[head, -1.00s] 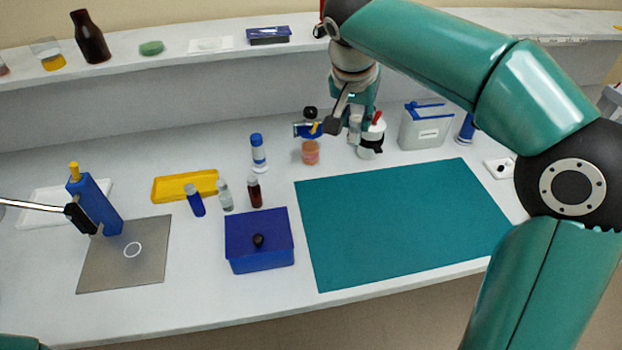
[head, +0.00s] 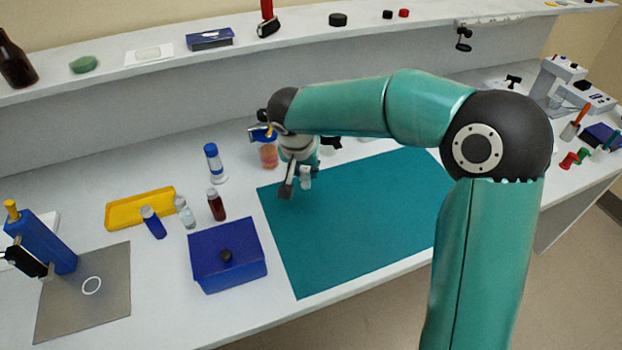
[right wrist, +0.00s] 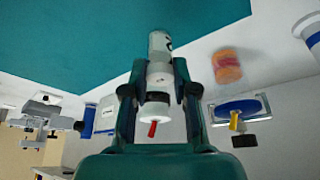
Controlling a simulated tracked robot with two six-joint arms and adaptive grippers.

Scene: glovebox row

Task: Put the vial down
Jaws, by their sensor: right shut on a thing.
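My right gripper (head: 297,187) is shut on a small pale vial (head: 305,178). In the right wrist view the vial (right wrist: 160,58) sits between the two dark fingers (right wrist: 160,82), with a dark mark on its side. The gripper hangs over the back left part of the teal mat (head: 350,230); I cannot tell whether the vial touches the mat. My left gripper is not in view.
The mat is otherwise bare. Left of it stand a blue box (head: 228,265), a dark red vial (head: 216,205), a clear vial (head: 185,212), a blue vial (head: 153,222) and a yellow tray (head: 125,212). An orange jar (head: 268,155) stands behind the mat.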

